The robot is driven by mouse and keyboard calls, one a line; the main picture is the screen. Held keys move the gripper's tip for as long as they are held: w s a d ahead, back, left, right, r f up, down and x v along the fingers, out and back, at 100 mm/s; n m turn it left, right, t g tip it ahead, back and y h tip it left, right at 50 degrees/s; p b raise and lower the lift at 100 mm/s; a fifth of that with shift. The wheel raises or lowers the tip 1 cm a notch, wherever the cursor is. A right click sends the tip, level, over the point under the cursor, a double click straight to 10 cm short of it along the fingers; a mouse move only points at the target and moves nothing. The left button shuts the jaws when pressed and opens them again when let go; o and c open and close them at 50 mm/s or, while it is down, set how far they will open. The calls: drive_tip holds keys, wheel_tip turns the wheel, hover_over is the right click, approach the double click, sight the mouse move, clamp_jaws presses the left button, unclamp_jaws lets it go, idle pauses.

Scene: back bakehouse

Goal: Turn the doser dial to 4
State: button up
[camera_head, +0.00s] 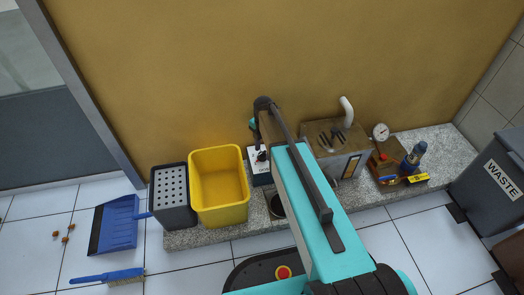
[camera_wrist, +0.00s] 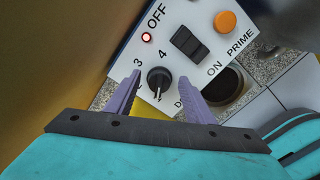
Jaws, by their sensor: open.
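The doser's white panel (camera_wrist: 205,62) fills the upper part of the wrist view. Its black dial (camera_wrist: 158,77) has a pale pointer mark that appears to face the bottom of the picture, away from the printed 4. The 3 and 4 show above the dial; other marks are partly hidden by a finger. My gripper (camera_wrist: 158,80) is open, with one purple finger on each side of the dial and gaps between; I cannot tell how near the tips are to the panel. In the head view the doser (camera_head: 261,176) is partly hidden by my arm.
The panel has a lit red lamp (camera_wrist: 146,37), a black rocker switch (camera_wrist: 189,43) and an orange PRIME button (camera_wrist: 225,22). A yellow tub (camera_head: 219,215) and a perforated grey bin (camera_head: 172,212) stand left; a metal machine (camera_head: 345,140) and gauge (camera_head: 380,131) stand right.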

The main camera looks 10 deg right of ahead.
drive_tip(key=c, duration=1)
drive_tip(key=shift+a, duration=0.3)
drive_tip(key=shift+c, duration=0.3)
drive_tip(key=shift+d+r, duration=0.1)
drive_tip(key=shift+d, duration=0.15)
